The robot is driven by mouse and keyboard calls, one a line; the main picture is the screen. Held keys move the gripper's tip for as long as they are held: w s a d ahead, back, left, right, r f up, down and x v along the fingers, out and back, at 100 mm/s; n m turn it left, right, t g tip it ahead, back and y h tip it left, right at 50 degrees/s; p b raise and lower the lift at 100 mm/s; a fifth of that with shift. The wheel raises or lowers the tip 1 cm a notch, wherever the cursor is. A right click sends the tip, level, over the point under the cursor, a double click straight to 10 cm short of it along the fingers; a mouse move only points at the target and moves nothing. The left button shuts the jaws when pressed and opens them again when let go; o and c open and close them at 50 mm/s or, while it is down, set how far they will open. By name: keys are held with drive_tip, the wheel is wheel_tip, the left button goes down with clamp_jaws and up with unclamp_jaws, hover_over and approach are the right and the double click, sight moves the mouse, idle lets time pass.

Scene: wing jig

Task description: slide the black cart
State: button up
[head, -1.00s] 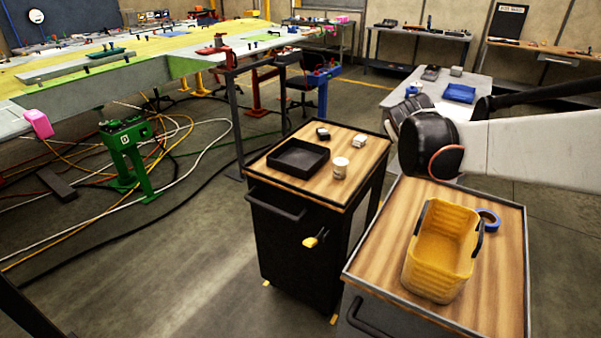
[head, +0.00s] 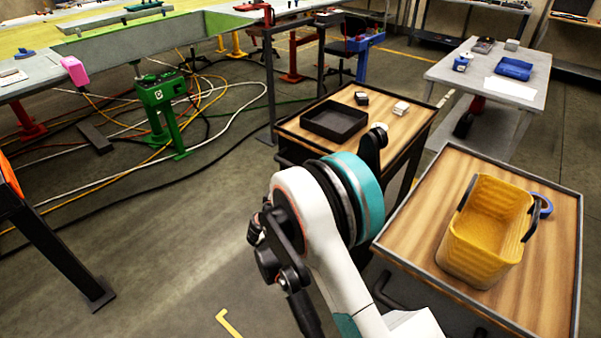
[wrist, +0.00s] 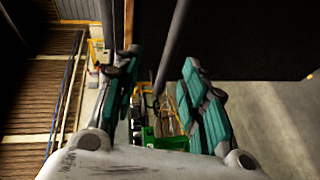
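The black cart (head: 345,94) with a wooden top stands at the centre of the head view. It carries a black tray (head: 333,121), small blocks (head: 400,107) and a white cup, mostly hidden. My arm crosses in front and hides most of its front face and handle. In the wrist view my gripper (wrist: 160,90) has its two teal-padded fingers spread apart. A dark bar (wrist: 174,45), apparently the cart's handle, runs lengthwise into the gap between them. I cannot tell whether it touches a finger. The cart's black face (wrist: 250,35) fills the upper right there.
A second wood-topped cart (head: 415,215) with a yellow basket (head: 485,235) stands close at the right. A grey table (head: 500,80) is behind it. A green stand (head: 163,110) and loose cables lie left. Open floor (head: 170,235) lies in front, with yellow corner tape (head: 228,322).

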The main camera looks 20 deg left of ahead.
drive_tip(key=shift+n, duration=0.3)
drive_tip(key=b+x, duration=0.1)
drive_tip(key=x, duration=0.3)
drive_tip(key=a+f+b+x, duration=0.1)
drive_tip(key=b+x, duration=0.1)
drive_tip(key=x, duration=0.2)
drive_tip(key=f+b+x, duration=0.1)
drive_tip(key=x, duration=0.3)
drive_tip(key=shift+a, duration=0.4)
clamp_jaws()
